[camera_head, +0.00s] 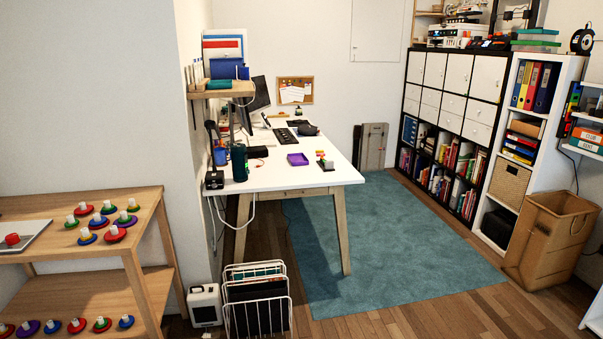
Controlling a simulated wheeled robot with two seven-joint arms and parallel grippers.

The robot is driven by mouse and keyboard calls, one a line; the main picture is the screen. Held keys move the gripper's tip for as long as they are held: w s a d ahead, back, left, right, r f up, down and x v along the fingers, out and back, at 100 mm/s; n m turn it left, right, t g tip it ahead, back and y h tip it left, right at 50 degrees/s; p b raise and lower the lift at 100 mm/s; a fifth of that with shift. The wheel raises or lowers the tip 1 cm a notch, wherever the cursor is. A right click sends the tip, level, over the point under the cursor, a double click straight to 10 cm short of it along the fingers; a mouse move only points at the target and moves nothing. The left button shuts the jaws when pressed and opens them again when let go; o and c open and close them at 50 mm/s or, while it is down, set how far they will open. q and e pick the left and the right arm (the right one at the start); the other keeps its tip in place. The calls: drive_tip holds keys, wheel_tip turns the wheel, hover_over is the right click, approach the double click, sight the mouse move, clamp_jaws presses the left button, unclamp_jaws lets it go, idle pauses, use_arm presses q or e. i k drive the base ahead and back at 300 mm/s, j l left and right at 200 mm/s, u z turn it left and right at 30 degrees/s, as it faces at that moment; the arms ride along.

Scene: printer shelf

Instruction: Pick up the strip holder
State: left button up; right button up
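I cannot make out with certainty which thing is the strip holder. A small shallow purple tray (298,159) lies on the white desk (270,180). A small group of coloured pieces (325,162) stands to its right, near the desk's right edge. At the far right, a shelf edge carries an orange and a green labelled item (588,138), partly cut off by the frame. Neither of my grippers shows in the head view.
A wooden rack (90,245) with several coloured discs stands at the left. A wire file holder (257,300) and a white box (204,305) stand on the floor before the desk. A brown paper bag (550,240) stands at the right. The teal rug (410,260) is clear.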

sight(329, 167)
drive_tip(key=i+l+z, duration=0.35)
drive_tip(key=i, duration=0.5)
drive_tip(key=i+z, duration=0.35)
drive_tip(key=i, duration=0.45)
drive_tip(key=i+u, duration=0.2)
drive_tip(key=i, duration=0.3)
drive_tip(key=i+l+u, duration=0.25)
drive_tip(key=i, duration=0.3)
drive_tip(key=i+l+u, duration=0.2)
drive_tip(key=i, duration=0.3)
drive_tip(key=i+l+u, duration=0.25)
drive_tip(key=i+l, duration=0.1)
drive_tip(key=i, duration=0.15)
